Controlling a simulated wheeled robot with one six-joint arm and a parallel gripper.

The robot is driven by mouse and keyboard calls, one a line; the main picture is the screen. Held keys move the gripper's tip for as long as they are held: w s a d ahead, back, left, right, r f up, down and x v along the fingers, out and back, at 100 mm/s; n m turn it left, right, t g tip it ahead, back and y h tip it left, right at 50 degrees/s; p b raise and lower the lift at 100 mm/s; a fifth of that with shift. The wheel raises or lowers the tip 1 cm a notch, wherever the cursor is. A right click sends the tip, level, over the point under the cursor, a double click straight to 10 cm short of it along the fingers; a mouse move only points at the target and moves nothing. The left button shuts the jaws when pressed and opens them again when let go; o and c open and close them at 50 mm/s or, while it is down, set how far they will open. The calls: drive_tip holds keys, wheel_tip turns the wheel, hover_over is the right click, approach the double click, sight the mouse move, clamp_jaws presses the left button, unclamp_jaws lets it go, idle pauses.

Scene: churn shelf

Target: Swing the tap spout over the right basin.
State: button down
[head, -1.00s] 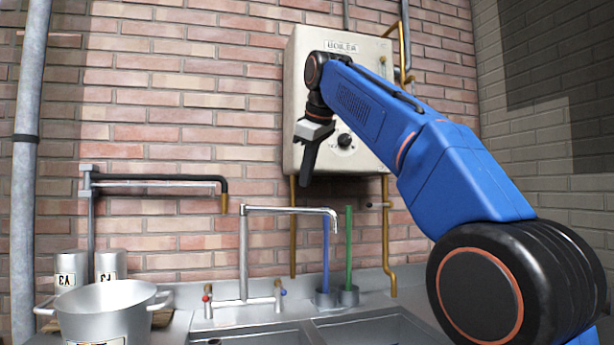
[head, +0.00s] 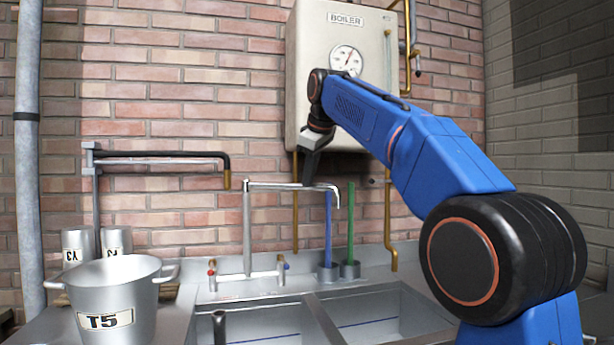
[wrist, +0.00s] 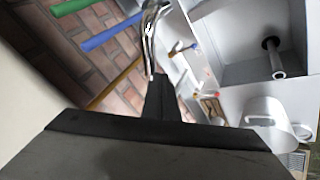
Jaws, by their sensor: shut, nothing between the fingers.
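The chrome tap (head: 247,235) stands behind the sink with its spout (head: 285,186) reaching to the right, ending in a downturned tip. The spout's end lies toward the right basin (head: 385,312) side of the picture; whether it is over that basin I cannot tell. The left basin (head: 255,325) is beside it. My gripper (head: 307,178) is shut and empty, pointing down at the spout's outer half. In the wrist view, the shut fingertips (wrist: 158,78) overlap the chrome spout (wrist: 150,38); I cannot tell if they touch.
A blue rod (head: 328,230) and a green rod (head: 350,225) stand in cups behind the right basin. A second, dark pipe spout (head: 165,157) is on the wall at left. The boiler (head: 345,60) hangs above. A large pot (head: 112,295) stands left of the sink.

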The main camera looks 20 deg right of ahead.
drive_tip(key=shift+w+d, duration=1.05)
drive_tip(key=shift+w, duration=0.25)
drive_tip(key=shift+s+a+r, duration=0.1)
drive_tip(key=shift+s+a, duration=0.05)
drive_tip(key=shift+s, duration=0.25)
drive_tip(key=s+f+v, duration=0.1)
drive_tip(key=v, duration=1.1)
drive_tip(key=shift+s+a, duration=0.3)
drive_tip(key=shift+a, duration=0.15)
